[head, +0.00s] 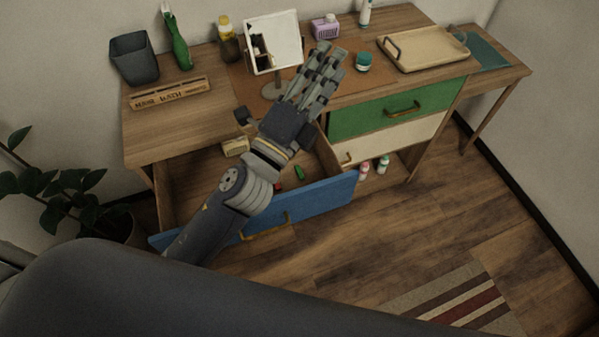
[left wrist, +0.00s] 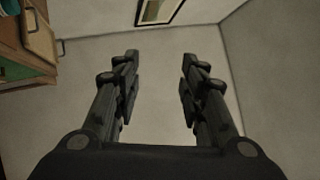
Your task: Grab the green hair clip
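A small green item, which looks like the green hair clip (head: 299,173), lies in the open drawer with the blue front (head: 325,203). A red item lies left of it, partly hidden by my forearm. My left gripper (head: 326,62) is above the desk, beyond the clip in the head view, with its fingers pointing up and away. In the left wrist view my left gripper (left wrist: 160,62) has its fingers spread, with nothing between them. The clip does not show there. My right gripper is not in view.
The desk (head: 160,135) carries a mirror (head: 287,38), a dark bin (head: 134,58), bottles and a wooden tray (head: 425,50). A pale box (head: 235,147) sits in the drawer. A green drawer (head: 380,110) is right of it. Open floor (head: 370,240) lies at the front right.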

